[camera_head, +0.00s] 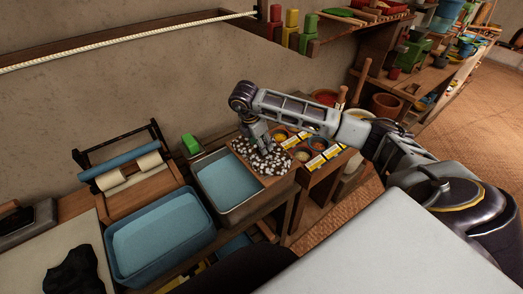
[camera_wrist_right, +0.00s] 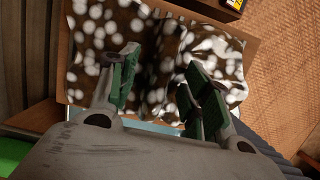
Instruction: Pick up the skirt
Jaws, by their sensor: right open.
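The skirt (camera_head: 262,161) appears to be the brown cloth with white spots, lying rumpled on a wooden board right of the metal basin. It fills the upper middle of the right wrist view (camera_wrist_right: 92,45), with a fold running between the fingers. My right gripper (camera_head: 256,141) points down over the cloth. Its green-padded fingers (camera_wrist_right: 163,70) are spread apart, with cloth visible between them. I cannot tell whether the fingertips touch the cloth. My left gripper is not in view.
A metal basin of blue liquid (camera_head: 230,211) and a blue tub (camera_head: 118,275) stand left of the cloth. A roller press (camera_head: 135,172) and a dark cloth (camera_head: 75,275) are farther left. A shelf (camera_head: 330,35) hangs above.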

